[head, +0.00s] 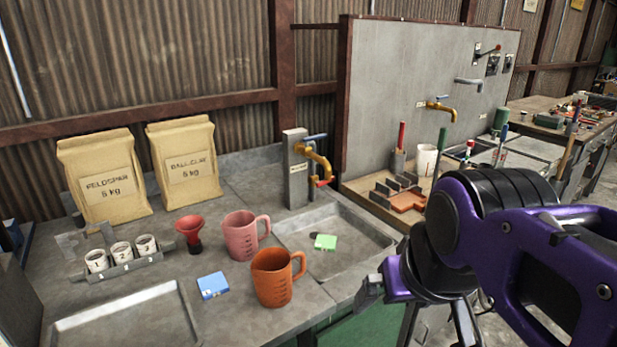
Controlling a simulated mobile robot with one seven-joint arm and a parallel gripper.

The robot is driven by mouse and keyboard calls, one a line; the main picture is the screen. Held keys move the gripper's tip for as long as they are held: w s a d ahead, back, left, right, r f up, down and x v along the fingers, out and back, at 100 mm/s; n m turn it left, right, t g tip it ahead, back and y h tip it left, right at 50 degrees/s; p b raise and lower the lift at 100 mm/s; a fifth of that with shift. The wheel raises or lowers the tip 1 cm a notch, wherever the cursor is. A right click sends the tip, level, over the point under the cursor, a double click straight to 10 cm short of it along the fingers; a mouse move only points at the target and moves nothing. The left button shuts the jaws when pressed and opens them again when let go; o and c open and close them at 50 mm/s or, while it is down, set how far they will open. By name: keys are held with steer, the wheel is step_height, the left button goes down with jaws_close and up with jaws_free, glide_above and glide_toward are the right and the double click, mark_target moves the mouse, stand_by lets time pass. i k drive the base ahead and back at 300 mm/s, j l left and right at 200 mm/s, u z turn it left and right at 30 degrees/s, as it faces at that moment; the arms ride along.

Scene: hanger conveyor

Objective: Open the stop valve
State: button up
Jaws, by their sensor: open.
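A brass tap (318,163) with a blue lever on top and a red tip at its outlet stands on a grey labelled post above the sink. A second brass tap (438,108) with a blue lever is on the grey upright panel. The labels are too small to read, so I cannot tell which of these is the stop valve. My gripper (418,308) is open, low at the front right, apart from all of them. No object shows between its fingers.
The sink (375,238) holds a green sponge-like block (325,242). A pink jug (241,235), orange jug (274,277), red funnel (190,230) and blue block (213,286) stand left of it. Two paper sacks (105,180) are behind. A tray of tools (405,200) lies right.

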mark_target(323, 183)
steer(key=i+l+u, duration=0.15)
steer(key=l, duration=0.2)
steer(key=i+l+u, duration=0.15)
steer(key=l, duration=0.15)
steer(key=i+l+u, duration=0.15)
steer(key=l, duration=0.25)
steer(key=i+l+u, duration=0.15)
steer(key=l, duration=0.2)
steer(key=l+u, duration=0.15)
steer(key=l, duration=0.25)
